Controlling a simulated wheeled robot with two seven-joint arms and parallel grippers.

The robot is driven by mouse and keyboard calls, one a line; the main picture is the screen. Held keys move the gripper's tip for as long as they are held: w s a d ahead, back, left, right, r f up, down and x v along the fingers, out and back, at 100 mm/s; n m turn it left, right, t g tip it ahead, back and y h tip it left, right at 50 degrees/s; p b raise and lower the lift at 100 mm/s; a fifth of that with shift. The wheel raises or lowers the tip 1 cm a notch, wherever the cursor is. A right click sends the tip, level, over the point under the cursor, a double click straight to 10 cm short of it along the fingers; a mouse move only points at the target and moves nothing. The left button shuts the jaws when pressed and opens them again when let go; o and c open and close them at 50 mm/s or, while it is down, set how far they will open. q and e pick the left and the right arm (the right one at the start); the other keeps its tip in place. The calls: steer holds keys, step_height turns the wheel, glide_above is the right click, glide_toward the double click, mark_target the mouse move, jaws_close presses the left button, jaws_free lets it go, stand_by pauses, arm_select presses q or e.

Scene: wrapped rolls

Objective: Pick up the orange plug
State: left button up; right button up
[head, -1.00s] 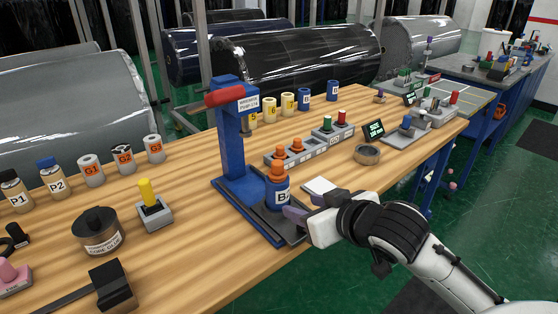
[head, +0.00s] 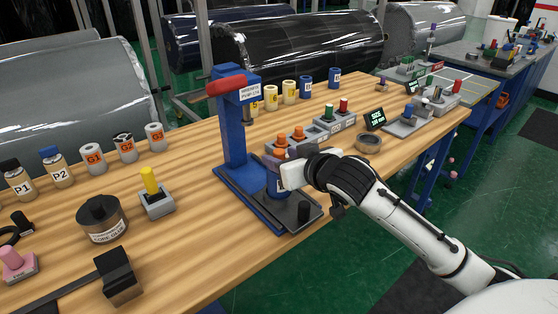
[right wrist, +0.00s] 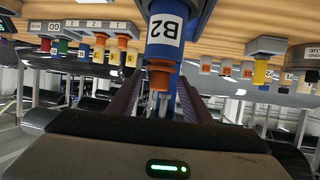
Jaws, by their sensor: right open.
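A blue bottle labelled B2 (head: 274,187) stands on the base of a blue press. An orange plug (head: 281,154) sits on its top, partly hidden by my gripper in the head view. The right wrist view shows the plug (right wrist: 160,76) and the B2 label (right wrist: 166,30) upside down. My right gripper (head: 279,163) is at plug height, its jaws open. In the right wrist view its two dark purple fingers (right wrist: 158,98) lie on either side of the plug, with gaps visible. My left gripper is not in view.
The blue press (head: 232,130) with a red handle rises just behind the bottle. A grey rack (head: 318,132) with more orange plugs stands close behind my gripper.

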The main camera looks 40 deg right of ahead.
steer(key=shift+c, duration=0.6)
jaws_close()
